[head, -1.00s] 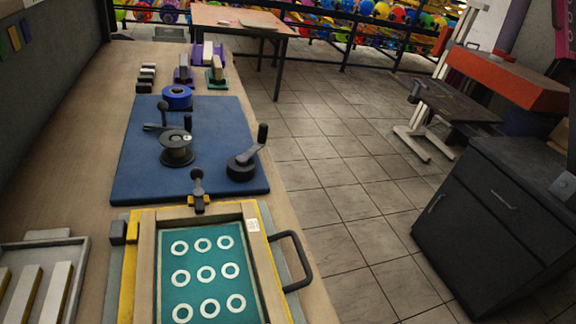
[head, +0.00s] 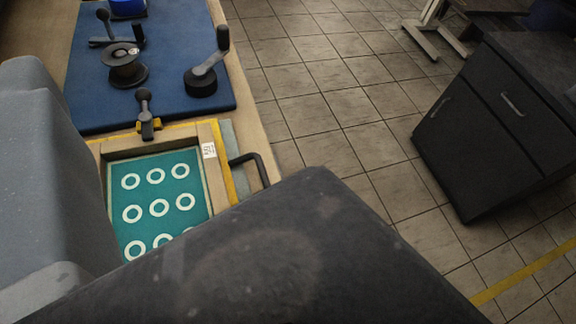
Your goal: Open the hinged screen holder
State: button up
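The hinged screen holder (head: 221,160) is a yellow and wooden frame around a teal screen (head: 197,170) with white rings. It lies flat and looks closed on the bench at lower left. Its black loop handle (head: 257,162) sticks out on the right side, with nothing visibly touching it. A black knobbed lever on a yellow clamp (head: 148,127) stands at its far edge. Large grey parts of my own arm fill the left and bottom and hide the holder's left and near parts. I cannot make out any gripper fingers.
A blue mat (head: 82,90) beyond the holder bears a black spool (head: 124,68) and a black crank (head: 203,80). A dark cabinet (head: 495,125) stands at right. Tiled floor (head: 330,120) between bench and cabinet is clear.

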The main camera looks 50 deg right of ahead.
jog(key=w+d+f+m+g+p, duration=0.1)
jog(key=w+d+f+g+p, duration=0.6)
jog(key=p, duration=0.6)
jog(key=w+d+f+m+g+p, duration=0.1)
jog(key=w+d+f+g+p, duration=0.35)
jog(key=d+p, duration=0.65)
jog(key=s+d+f+m+g+y+p, duration=0.1)
jog(key=s+d+f+g+y+p, duration=0.25)
jog(key=p, duration=0.85)
jog(key=shift+h, duration=0.65)
jog(key=a+f, duration=0.1)
jog(key=f, duration=0.4)
jog(key=a+f+p, duration=0.1)
jog(key=a+f, duration=0.1)
jog(key=f, duration=0.3)
jog(key=a+f+p, duration=0.1)
jog(key=f, duration=0.4)
jog(key=shift+a, duration=0.2)
